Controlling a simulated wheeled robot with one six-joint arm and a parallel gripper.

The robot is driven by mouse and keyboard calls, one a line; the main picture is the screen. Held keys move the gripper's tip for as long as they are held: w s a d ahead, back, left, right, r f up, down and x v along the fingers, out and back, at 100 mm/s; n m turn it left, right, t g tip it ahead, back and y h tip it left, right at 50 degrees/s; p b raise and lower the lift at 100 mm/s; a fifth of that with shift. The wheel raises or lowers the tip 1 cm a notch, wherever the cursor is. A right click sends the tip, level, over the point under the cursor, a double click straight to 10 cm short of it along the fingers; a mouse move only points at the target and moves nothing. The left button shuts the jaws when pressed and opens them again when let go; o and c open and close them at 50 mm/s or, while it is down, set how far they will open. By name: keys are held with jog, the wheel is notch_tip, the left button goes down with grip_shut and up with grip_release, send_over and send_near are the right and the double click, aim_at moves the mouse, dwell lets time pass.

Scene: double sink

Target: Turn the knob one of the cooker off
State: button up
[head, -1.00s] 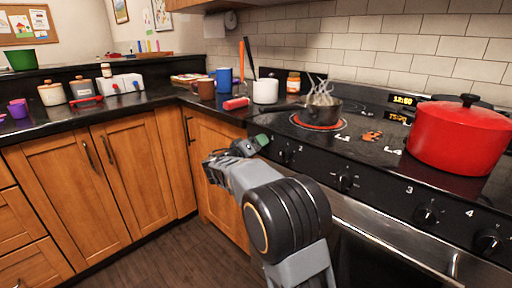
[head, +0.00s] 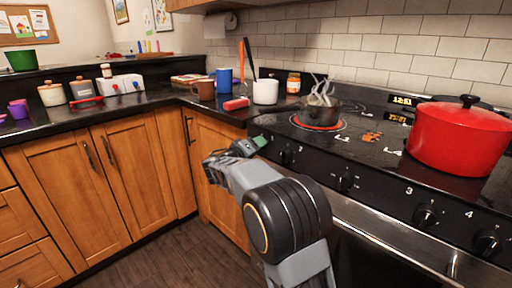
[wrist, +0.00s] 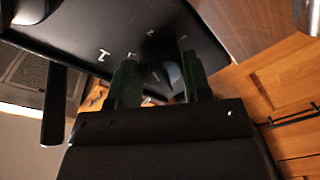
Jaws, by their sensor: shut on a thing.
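The cooker's black front panel (head: 385,196) has a row of dark knobs. My gripper (head: 258,142) is at the panel's left end, at the place of knob one. The knob's pointer cannot be made out.
A red pot (head: 460,138) stands at the cooker's right. A white mug (head: 265,91) and a red object (head: 236,103) sit on the counter behind my gripper.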

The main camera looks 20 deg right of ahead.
jog(key=n+p, duration=0.1)
jog(key=n, duration=0.2)
jog(key=n+p, duration=0.1)
jog(key=n, duration=0.2)
jog(key=shift+r+g+p, duration=0.2)
jog(key=shift+g+p, duration=0.1)
jog(key=shift+p, duration=0.1)
jog(key=n+p, duration=0.4)
jog(key=n, duration=0.1)
jog(key=shift+r+g+p, duration=0.15)
jog(key=shift+g+p, duration=0.15)
jog(key=shift+p, duration=0.05)
jog(key=n+g+p, duration=0.1)
jog(key=n+p, duration=0.4)
jog(key=p, duration=0.1)
jog(key=shift+w+a+n+p, duration=0.1)
jog(key=shift+w+n+p, duration=0.05)
jog(key=shift+n+p, duration=0.25)
jog(key=n+p, duration=0.3)
jog(key=shift+p, duration=0.3)
jog(key=shift+f+n+g+p, duration=0.2)
jog(key=shift+n+g+p, duration=0.1)
jog(key=shift+n+p, duration=0.35)
jog(key=o, duration=0.9)
